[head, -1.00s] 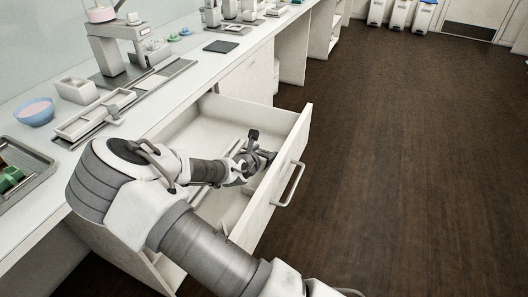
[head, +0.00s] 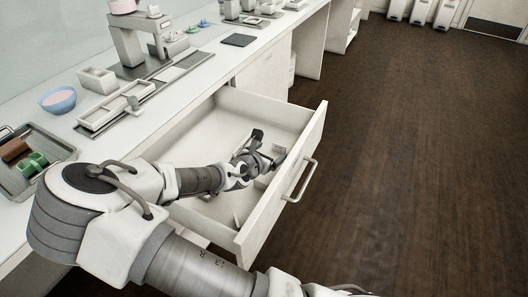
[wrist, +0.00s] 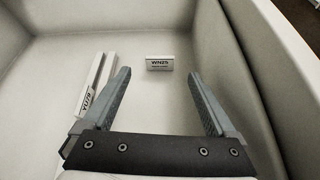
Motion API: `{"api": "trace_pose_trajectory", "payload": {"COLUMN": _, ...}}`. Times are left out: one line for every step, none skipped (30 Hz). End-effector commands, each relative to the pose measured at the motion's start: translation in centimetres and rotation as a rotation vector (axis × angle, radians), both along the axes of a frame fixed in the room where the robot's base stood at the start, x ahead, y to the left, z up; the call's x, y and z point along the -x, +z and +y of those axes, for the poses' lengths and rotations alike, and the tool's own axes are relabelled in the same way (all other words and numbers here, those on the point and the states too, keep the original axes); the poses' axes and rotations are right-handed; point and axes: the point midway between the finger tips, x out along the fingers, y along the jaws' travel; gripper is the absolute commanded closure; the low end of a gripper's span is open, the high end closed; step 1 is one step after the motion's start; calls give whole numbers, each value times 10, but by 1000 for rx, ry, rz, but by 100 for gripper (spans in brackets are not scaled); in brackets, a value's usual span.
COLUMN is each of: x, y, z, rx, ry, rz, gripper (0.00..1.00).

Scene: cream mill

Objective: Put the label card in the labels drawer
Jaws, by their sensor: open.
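The drawer (head: 286,104) stands pulled open under the counter, and my gripper (head: 268,158) is inside it. In the wrist view my gripper (wrist: 159,75) is open, with nothing between its fingers. A small white label card marked WN25 (wrist: 159,63) lies in the drawer beyond the fingertips, apart from them. A second white card, which seems to read VU79 (wrist: 88,98), lies beside the left finger, partly hidden by it. I cannot tell which card is the task's. The drawer's front panel with its handle (head: 301,181) faces right.
On the counter are a blue bowl (head: 58,100), a tray with green and brown things (head: 28,165), a white tray (head: 113,112) and a grey-white machine (head: 127,47). The dark floor (head: 400,160) right of the drawer is clear.

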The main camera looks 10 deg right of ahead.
Motion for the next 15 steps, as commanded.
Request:
{"api": "trace_pose_trajectory", "payload": {"x": 6, "y": 6, "z": 5, "rx": 2, "ry": 3, "rz": 0, "gripper": 8}}
{"api": "trace_pose_trajectory", "payload": {"x": 10, "y": 8, "z": 7, "rx": 2, "ry": 4, "rz": 0, "gripper": 8}}
{"api": "trace_pose_trajectory", "payload": {"x": 14, "y": 11, "z": 10, "rx": 2, "ry": 2, "rz": -1, "gripper": 8}}
{"api": "trace_pose_trajectory", "payload": {"x": 17, "y": 13, "z": 12, "rx": 1, "ry": 3, "rz": -1, "gripper": 8}}
{"api": "trace_pose_trajectory", "payload": {"x": 19, "y": 14, "z": 13, "rx": 1, "ry": 1, "rz": -1, "gripper": 8}}
{"api": "trace_pose_trajectory", "payload": {"x": 22, "y": 16, "z": 16, "rx": 1, "ry": 2, "rz": -1, "gripper": 8}}
{"api": "trace_pose_trajectory", "payload": {"x": 24, "y": 17, "z": 17, "rx": 1, "ry": 3, "rz": -1, "gripper": 8}}
{"api": "trace_pose_trajectory", "payload": {"x": 26, "y": 18, "z": 18, "rx": 1, "ry": 3, "rz": -1, "gripper": 8}}
{"api": "trace_pose_trajectory", "payload": {"x": 29, "y": 19, "z": 20, "rx": 1, "ry": 1, "rz": -1, "gripper": 8}}
{"api": "trace_pose_trajectory", "payload": {"x": 30, "y": 20, "z": 20, "rx": 1, "ry": 0, "rz": -1, "gripper": 8}}
{"api": "trace_pose_trajectory", "payload": {"x": 32, "y": 21, "z": 21, "rx": 0, "ry": -1, "rz": -1, "gripper": 8}}
{"api": "trace_pose_trajectory", "payload": {"x": 33, "y": 22, "z": 21, "rx": 0, "ry": -1, "rz": -1, "gripper": 8}}
{"api": "trace_pose_trajectory", "payload": {"x": 34, "y": 22, "z": 22, "rx": 0, "ry": -1, "rz": -1, "gripper": 8}}
{"api": "trace_pose_trajectory", "payload": {"x": 34, "y": 22, "z": 22, "rx": 0, "ry": -1, "rz": -1, "gripper": 8}}
{"api": "trace_pose_trajectory", "payload": {"x": 35, "y": 22, "z": 23, "rx": 0, "ry": -1, "rz": -1, "gripper": 8}}
